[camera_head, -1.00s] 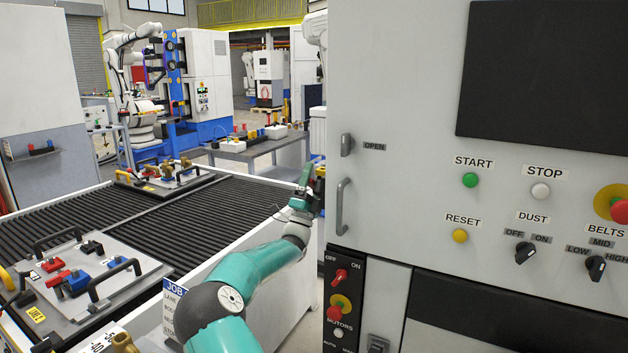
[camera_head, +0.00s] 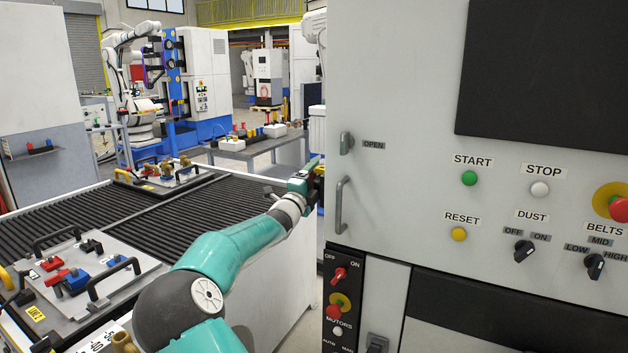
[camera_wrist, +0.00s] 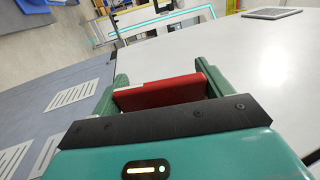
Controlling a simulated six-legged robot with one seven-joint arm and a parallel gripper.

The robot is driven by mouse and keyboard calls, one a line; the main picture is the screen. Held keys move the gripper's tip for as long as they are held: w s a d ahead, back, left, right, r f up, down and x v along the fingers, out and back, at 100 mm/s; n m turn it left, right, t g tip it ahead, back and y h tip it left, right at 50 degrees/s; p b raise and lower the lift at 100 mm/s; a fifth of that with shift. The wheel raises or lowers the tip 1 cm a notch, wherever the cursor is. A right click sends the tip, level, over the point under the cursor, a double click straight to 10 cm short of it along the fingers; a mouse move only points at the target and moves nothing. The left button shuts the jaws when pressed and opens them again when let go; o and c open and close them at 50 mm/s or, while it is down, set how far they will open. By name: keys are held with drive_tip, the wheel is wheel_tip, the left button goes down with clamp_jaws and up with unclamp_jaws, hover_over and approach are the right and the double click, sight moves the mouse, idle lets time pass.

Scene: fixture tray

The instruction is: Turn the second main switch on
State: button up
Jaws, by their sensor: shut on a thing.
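My gripper (camera_head: 308,178) is at the far left edge of the grey cabinet in the head view, partly cut off by the cabinet. In the wrist view, my gripper (camera_wrist: 162,80) has its two green fingers on either side of a red bar-like piece (camera_wrist: 160,93) and is shut on it. I cannot tell from the picture whether this red piece is the second main switch's handle, or how it is mounted. A red OFF/ON knob (camera_head: 339,275) shows on the black panel at the cabinet's lower left, apart from my gripper.
The cabinet front (camera_head: 400,215) fills the right side, with a door handle (camera_head: 342,205) sticking out and buttons and knobs. A roller conveyor (camera_head: 150,215) with fixture plates lies left of my arm. Pale flat surfaces lie around my gripper in the wrist view.

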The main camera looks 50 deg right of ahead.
drive_tip(key=shift+f+y, duration=0.1)
drive_tip(key=shift+y, duration=0.6)
drive_tip(key=shift+f, duration=0.1)
drive_tip(key=o, duration=1)
drive_tip(key=v, duration=1.3)
drive_tip(key=shift+a, duration=0.4)
